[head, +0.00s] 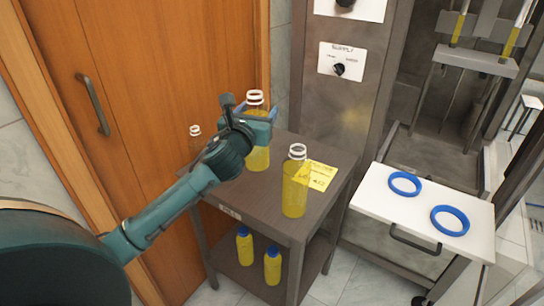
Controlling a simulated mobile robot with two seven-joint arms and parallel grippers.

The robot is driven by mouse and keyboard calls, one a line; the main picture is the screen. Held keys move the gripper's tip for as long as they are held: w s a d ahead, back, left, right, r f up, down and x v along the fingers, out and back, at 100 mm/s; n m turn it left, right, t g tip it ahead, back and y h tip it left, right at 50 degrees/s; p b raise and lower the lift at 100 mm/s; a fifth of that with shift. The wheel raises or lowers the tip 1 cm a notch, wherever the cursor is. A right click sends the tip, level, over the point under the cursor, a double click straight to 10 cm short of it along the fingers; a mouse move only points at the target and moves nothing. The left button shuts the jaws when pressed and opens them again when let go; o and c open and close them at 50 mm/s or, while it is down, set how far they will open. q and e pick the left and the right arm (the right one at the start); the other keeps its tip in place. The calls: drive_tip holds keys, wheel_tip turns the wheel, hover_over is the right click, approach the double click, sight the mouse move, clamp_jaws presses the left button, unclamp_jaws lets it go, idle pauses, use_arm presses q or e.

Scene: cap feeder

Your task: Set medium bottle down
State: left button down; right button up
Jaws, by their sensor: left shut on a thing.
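The medium bottle (258,157) is clear with yellow liquid and a white neck with a reddish ring. It is upright over the back part of the dark side table (248,202). My left gripper (256,117) is shut around its upper part, and the gripper and wrist hide some of it. I cannot tell whether its base touches the table top. My right gripper is not in view.
A larger yellow bottle (294,190) stands in front and to the right, by a yellow note (317,176). A small bottle (195,132) is at the left, partly hidden. Two blue-capped bottles (245,246) stand on the lower shelf. A white drawer (425,228) holds two blue rings (405,183).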

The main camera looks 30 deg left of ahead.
use_arm(q)
wheel_tip(320, 180, down, 5)
drive_tip(key=shift+a+f+b, duration=0.1)
drive_tip(key=shift+b, duration=0.7)
drive_tip(key=shift+f, duration=0.5)
wheel_tip(320, 180, down, 3)
drive_tip(key=shift+f+b, duration=0.1)
drive_tip(key=shift+b, duration=0.55)
drive_tip(key=shift+f, duration=0.1)
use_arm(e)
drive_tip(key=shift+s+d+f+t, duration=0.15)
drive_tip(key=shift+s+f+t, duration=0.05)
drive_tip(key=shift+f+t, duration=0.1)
use_arm(q)
drive_tip(key=shift+c, duration=2)
unclamp_jaws()
drive_tip(key=shift+f, duration=0.15)
